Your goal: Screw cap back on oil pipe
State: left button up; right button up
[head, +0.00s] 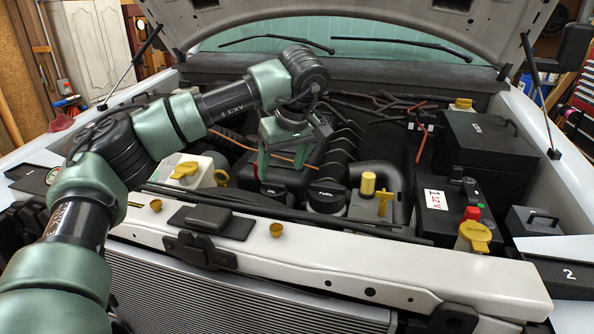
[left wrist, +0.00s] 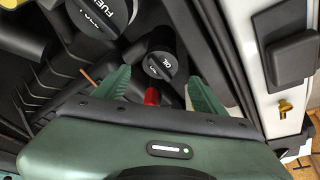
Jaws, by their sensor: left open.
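The black oil cap (head: 272,188), marked OIL, is low in the engine bay, just below my left gripper (head: 278,166) in the head view. In the left wrist view, the oil cap (left wrist: 160,65) shows its round top beyond and between the fingers of my left gripper (left wrist: 157,92). The fingers are apart, with nothing gripped. A small red piece (left wrist: 151,96) shows beside the cap, between the fingers. The pipe under the cap is hidden, so I cannot tell how the cap sits on it. My right gripper is not in view.
The larger FUEL cap (head: 326,196) stands right of the oil cap. A yellow-topped fitting (head: 369,184) and the battery (head: 445,206) are farther right. A white reservoir (head: 187,172) stands left. The white front crossbeam (head: 330,258) runs along the near side; the hood is raised above.

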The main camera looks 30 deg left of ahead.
aim_at(274, 185)
pick_arm(q)
jog(key=p+x, duration=0.1)
jog(key=x, duration=0.2)
jog(key=a+x, duration=0.1)
jog(key=x, duration=0.2)
jog(key=shift+w+a+r+p, duration=0.1)
jog(key=shift+r+p, duration=0.05)
jog(key=shift+p, duration=0.2)
jog(key=shift+f, duration=0.35)
jog(key=shift+w+f, duration=0.1)
jog(key=shift+f, duration=0.2)
jog(key=shift+w+f+p, duration=0.1)
jog(key=shift+f+p, duration=0.2)
jog(key=shift+f, duration=0.05)
jog(key=shift+a, duration=0.15)
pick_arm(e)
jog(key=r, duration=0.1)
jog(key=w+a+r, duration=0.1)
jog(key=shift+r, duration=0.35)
